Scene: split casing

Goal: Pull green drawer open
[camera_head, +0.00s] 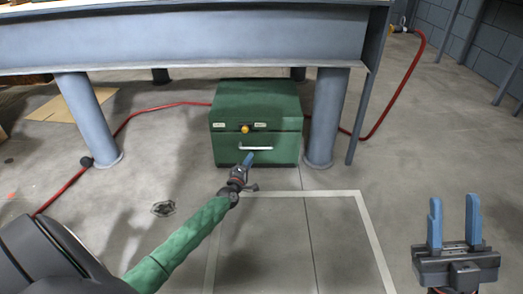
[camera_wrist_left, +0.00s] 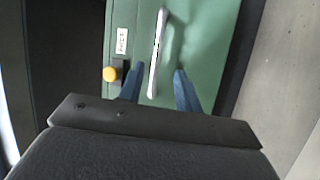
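The green drawer (camera_head: 273,155) is the lower front of a green cabinet (camera_head: 258,98) on the floor under a grey table. It looks closed. Its silver bar handle (camera_head: 255,148) runs across the front; in the left wrist view the handle (camera_wrist_left: 157,52) stands upright in the picture. My left gripper (camera_head: 249,158) is just in front of the handle. In the left wrist view its blue fingers (camera_wrist_left: 156,82) are apart, with the handle's end between them; I see no contact. My right gripper (camera_head: 454,222) is open and empty at lower right.
A yellow knob (camera_head: 245,129) sits above the handle. Table legs (camera_head: 326,118) stand on both sides of the cabinet. A red hose (camera_head: 135,116) runs along the floor.

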